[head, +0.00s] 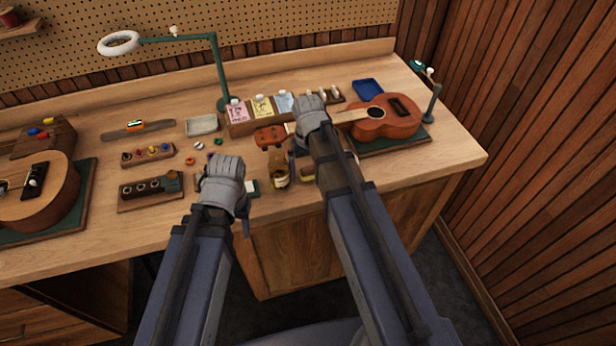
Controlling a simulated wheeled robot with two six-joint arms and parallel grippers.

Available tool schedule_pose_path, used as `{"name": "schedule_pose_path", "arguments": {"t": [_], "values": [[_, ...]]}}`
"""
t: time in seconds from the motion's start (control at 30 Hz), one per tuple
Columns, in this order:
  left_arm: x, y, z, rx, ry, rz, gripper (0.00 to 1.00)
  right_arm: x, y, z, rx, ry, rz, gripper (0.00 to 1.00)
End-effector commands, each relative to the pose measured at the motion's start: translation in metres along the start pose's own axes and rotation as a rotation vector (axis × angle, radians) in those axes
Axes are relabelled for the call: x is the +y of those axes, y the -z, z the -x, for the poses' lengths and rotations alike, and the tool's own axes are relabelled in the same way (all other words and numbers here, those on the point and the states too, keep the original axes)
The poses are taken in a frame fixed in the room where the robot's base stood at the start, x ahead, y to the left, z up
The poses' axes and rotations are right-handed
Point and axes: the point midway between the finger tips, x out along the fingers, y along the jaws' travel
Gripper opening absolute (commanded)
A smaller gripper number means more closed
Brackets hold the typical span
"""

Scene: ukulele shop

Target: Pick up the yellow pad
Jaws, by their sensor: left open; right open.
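A yellow card-like piece (262,105) stands between a pink one (238,111) and a blue one (284,102) in a wooden holder at the back of the bench. It is the clearest match for the yellow pad, but I cannot tell for sure. A small yellowish block (307,174) by my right forearm is partly hidden. My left gripper (222,164) is open above the front middle of the bench, left of a small bottle. My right gripper (309,101) is open, to the right of the yellow piece, near the holder's right part. Its fingers are mostly hidden.
A small amber bottle (280,176) stands between my arms. A ukulele (384,120) lies on a green mat at right, its headstock (270,136) reaching left behind my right gripper. A green lamp (219,65) rises at the back. Another instrument (52,190) lies at left.

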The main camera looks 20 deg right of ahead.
Motion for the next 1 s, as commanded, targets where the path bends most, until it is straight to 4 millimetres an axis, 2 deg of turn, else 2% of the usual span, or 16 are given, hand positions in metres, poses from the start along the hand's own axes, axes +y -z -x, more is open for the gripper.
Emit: {"name": "schedule_pose_path", "arguments": {"t": [0.1,0.9,1.0], "values": [[-0.0001,-0.0001,0.0012,0.0,0.0,0.0,0.5,0.0,0.0,0.0012,0.0,0.0,0.0,0.97],[-0.0001,-0.0001,0.0011,0.0,0.0,0.0,0.5,0.0,0.0,0.0011,0.0,0.0,0.0,0.09],[-0.0001,-0.0001,0.0011,0.0,0.0,0.0,0.5,0.0,0.0,0.0011,0.0,0.0,0.0,0.09]]}}
